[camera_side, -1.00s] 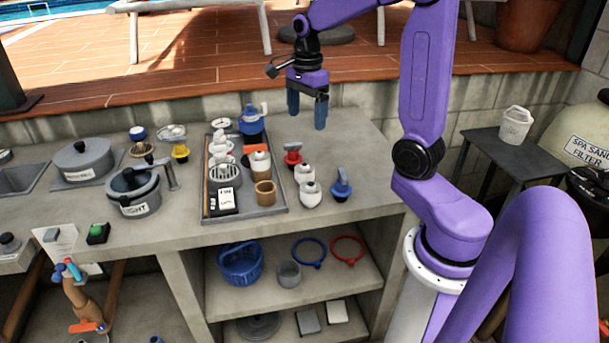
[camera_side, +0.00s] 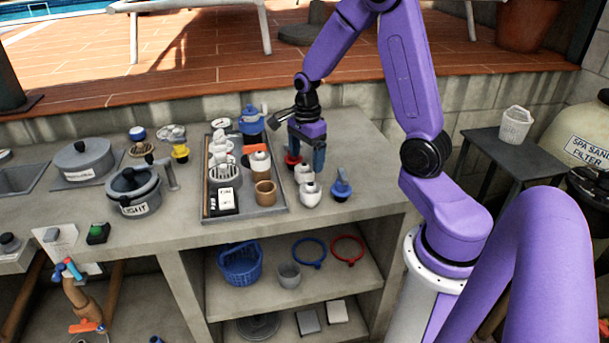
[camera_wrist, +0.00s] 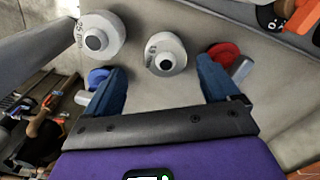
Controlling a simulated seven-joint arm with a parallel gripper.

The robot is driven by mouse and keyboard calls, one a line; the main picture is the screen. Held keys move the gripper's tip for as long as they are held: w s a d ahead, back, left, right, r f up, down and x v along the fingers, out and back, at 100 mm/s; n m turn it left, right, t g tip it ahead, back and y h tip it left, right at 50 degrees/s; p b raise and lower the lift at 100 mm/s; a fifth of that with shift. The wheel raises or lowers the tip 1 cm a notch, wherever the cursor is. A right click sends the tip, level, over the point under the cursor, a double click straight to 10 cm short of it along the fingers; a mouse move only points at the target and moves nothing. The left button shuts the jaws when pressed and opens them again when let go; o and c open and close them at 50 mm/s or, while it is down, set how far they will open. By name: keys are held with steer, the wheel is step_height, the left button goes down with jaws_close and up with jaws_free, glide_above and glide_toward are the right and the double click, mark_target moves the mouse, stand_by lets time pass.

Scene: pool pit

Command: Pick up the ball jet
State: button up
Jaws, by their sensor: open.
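Two white round fittings with dark centre holes, which look like ball jets, stand on the counter. I cannot tell for sure which one is meant. In the wrist view the rear fitting (camera_wrist: 166,54) lies between the lines of my fingers, just beyond the tips. The front fitting (camera_wrist: 99,40) is left of it. My gripper (camera_side: 306,161) is open and empty, pointing down above them; its blue fingers also show in the wrist view (camera_wrist: 160,78).
A red-based fitting (camera_wrist: 224,52) is close to my right finger in the wrist view. A blue fitting (camera_side: 341,186) stands right of the white ones. A grey tray (camera_side: 274,211) of parts lies left. The counter's right end is clear.

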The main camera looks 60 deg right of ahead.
mark_target(305, 168)
steer(key=shift+w+d+f, duration=0.1)
steer(key=shift+w+f, duration=0.05)
steer(key=shift+f, duration=1.1)
steer(key=shift+w+d+f, duration=0.1)
steer(key=shift+w+f, duration=0.05)
steer(key=shift+f, duration=1.05)
steer(key=shift+c, duration=0.4)
steer(key=c, duration=1.1)
steer(key=shift+o, duration=0.2)
steer(key=shift+r, duration=0.15)
